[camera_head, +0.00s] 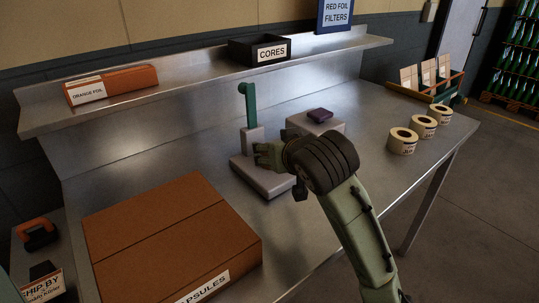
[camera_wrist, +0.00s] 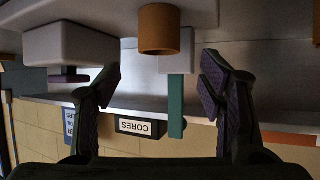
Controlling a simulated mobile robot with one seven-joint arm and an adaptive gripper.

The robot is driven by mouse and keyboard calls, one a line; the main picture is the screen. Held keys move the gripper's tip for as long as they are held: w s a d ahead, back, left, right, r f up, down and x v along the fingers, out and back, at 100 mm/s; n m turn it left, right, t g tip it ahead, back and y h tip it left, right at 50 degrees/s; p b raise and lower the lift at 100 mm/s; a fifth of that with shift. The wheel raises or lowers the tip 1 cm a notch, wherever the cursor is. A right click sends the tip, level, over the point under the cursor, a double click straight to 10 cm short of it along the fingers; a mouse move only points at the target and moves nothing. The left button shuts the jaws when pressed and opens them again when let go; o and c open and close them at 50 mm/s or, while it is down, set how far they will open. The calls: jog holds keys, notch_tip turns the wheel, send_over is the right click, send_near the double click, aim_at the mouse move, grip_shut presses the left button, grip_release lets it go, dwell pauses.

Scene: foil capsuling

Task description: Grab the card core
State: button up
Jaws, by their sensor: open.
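The card core looks to be the plain brown cylinder (camera_wrist: 160,30) at the top middle of the upside-down wrist view. It shows beyond the fingertips, between their two lines, in front of a grey block with a green lever (camera_wrist: 176,105). I cannot make it out in the head view, where my gripper covers that spot. My gripper (camera_head: 268,154) is open beside the grey press (camera_head: 252,138) with its green lever. In the wrist view its two dark fingers (camera_wrist: 160,85) stand wide apart with nothing between the pads.
A CORES bin (camera_head: 258,50) and an orange foil box (camera_head: 112,84) stand on the shelf. A large brown carton (camera_head: 165,235) lies at front left. A grey block with a purple piece (camera_head: 320,115) sits behind my wrist. Several label rolls (camera_head: 402,141) stand right.

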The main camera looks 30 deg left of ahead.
jog(key=p+x, duration=0.1)
jog(key=x, duration=0.6)
jog(key=shift+w+f, duration=0.1)
jog(key=shift+f, duration=0.05)
jog(key=shift+c, duration=0.4)
jog(key=c, duration=0.9)
jog(key=shift+o, duration=0.2)
